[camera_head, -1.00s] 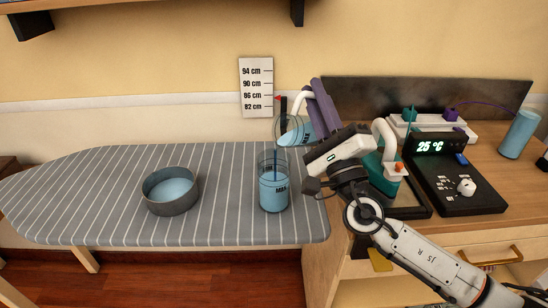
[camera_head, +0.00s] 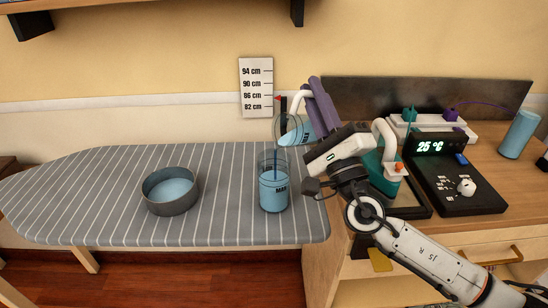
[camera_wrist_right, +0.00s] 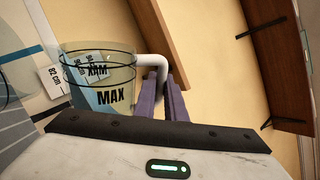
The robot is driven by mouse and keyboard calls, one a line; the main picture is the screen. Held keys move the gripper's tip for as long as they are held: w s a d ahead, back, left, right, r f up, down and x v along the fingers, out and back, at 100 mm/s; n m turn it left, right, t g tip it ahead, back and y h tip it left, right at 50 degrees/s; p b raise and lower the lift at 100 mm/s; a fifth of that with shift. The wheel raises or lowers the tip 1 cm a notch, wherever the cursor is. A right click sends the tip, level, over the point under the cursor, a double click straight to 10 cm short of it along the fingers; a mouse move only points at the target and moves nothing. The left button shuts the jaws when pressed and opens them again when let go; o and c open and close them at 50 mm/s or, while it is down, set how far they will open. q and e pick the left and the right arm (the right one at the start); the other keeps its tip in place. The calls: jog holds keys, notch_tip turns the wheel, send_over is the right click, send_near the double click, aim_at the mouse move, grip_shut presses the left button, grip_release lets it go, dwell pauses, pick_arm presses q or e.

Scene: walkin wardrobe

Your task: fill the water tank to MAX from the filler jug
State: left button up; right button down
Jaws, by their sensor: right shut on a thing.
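The water tank (camera_head: 273,198) is a clear cylinder with a MAX mark, upright on the ironing board and holding blue water. Its water surface looks to be around or a little above the MAX lettering; I cannot tell exactly. The filler jug (camera_head: 283,131) is clear with a white handle and is tilted left, its mouth over the tank. Some blue water is still in it. My right gripper (camera_head: 318,104) is shut on the jug's handle; the jug also shows in the wrist view (camera_wrist_right: 118,80). My left gripper is not in view.
A grey bowl of water (camera_head: 170,192) stands left on the striped ironing board (camera_head: 100,190). A height scale (camera_head: 256,87) hangs on the wall. On the wooden cabinet to the right are a 25 °C control unit (camera_head: 455,180), a teal device (camera_head: 385,165) and a blue cylinder (camera_head: 518,134).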

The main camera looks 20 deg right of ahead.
jog(key=shift+s+a+r+n+y, duration=0.1)
jog(key=shift+a+r+n+y, duration=0.3)
jog(key=shift+n+y, duration=0.35)
jog(key=shift+s+a+r+n+y, duration=0.1)
jog(key=shift+a+r+n+y, duration=0.3)
jog(key=shift+n, duration=0.55)
dwell(1.3)
